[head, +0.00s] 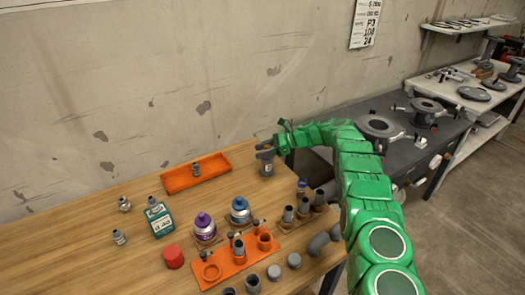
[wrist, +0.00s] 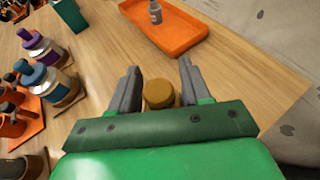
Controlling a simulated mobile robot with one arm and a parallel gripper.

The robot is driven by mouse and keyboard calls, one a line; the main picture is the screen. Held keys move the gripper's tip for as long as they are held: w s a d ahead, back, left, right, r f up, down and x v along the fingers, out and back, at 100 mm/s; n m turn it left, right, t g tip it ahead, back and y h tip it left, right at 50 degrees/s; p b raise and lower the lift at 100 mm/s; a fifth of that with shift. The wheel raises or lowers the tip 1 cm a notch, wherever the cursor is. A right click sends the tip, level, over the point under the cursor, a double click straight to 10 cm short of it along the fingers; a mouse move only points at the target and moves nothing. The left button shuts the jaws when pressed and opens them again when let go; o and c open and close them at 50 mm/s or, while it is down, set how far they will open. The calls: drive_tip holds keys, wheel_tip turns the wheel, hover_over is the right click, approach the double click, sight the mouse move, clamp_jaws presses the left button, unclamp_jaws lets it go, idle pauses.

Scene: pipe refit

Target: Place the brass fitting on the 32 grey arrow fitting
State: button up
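My gripper (head: 266,150) is at the back right of the wooden table, with its fingers pointing down. In the wrist view, my gripper (wrist: 157,80) has its two grey fingers apart. A round brass-coloured fitting (wrist: 159,94) shows between them, with a gap towards the right finger. In the head view a short greyish cylinder (head: 267,169) stands just below the fingers; I cannot tell if it is the same piece. Several grey fittings stand near the front, including one in the orange holder (head: 239,248). The number 32 and an arrow are not readable on any.
An orange tray (head: 181,181) with a small grey piece lies at the back. A teal box (head: 158,219), a purple-capped bottle (head: 204,228), a blue-capped bottle (head: 240,211) and a red cap (head: 173,257) stand on the table. Bare wood lies between tray and gripper.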

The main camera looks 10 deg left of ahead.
drive_tip(key=shift+o, duration=1.2)
drive_tip(key=shift+r, duration=0.1)
drive_tip(key=shift+w+d+r, duration=0.1)
drive_tip(key=shift+d, duration=0.1)
drive_tip(key=v, duration=1.1)
drive_tip(key=shift+d+r, duration=0.2)
drive_tip(key=shift+d, duration=0.05)
